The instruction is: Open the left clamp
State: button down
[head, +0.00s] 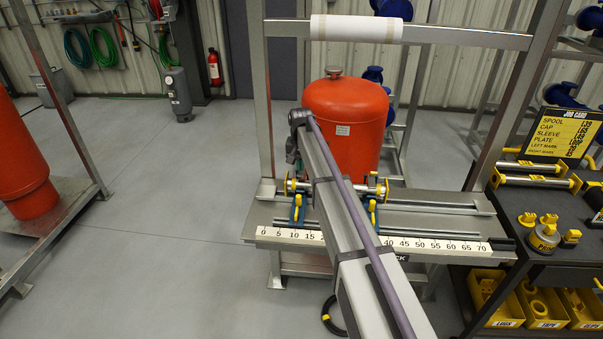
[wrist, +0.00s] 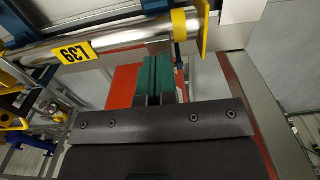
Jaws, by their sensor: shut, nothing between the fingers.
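The left clamp (head: 297,212), blue with a yellow handle, stands on the bench rail near the low end of the ruler. The right clamp (head: 374,214) looks alike. A silver spool (head: 304,186) with yellow end rings lies across the clamps, partly hidden by my arm. In the wrist view, my gripper (wrist: 160,62) shows green fingers close together, shut and empty. They point toward the silver spool (wrist: 112,42), which has a yellow label. Blue parts show beside the spool. In the head view, my arm hides most of the gripper. I cannot tell whether the fingers touch anything.
A ruler strip (head: 420,243) runs along the bench front. A red tank (head: 347,115) stands behind the bench. A white roll (head: 356,28) hangs on the frame's upper bar. At right, a dark cart holds a job card (head: 566,134), spare parts and yellow bins (head: 543,306).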

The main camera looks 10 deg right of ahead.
jog(key=shift+w+d, duration=0.25)
jog(key=shift+w, duration=0.25)
jog(key=shift+w+d, duration=0.2)
jog(key=shift+w, duration=0.3)
jog(key=shift+w+d+r, duration=0.1)
jog(key=shift+w+d, duration=0.15)
jog(key=shift+w, duration=0.55)
jog(key=shift+w+d+r, duration=0.25)
jog(key=shift+w, duration=0.35)
jog(key=shift+f, duration=0.1)
jog(key=shift+s, duration=0.1)
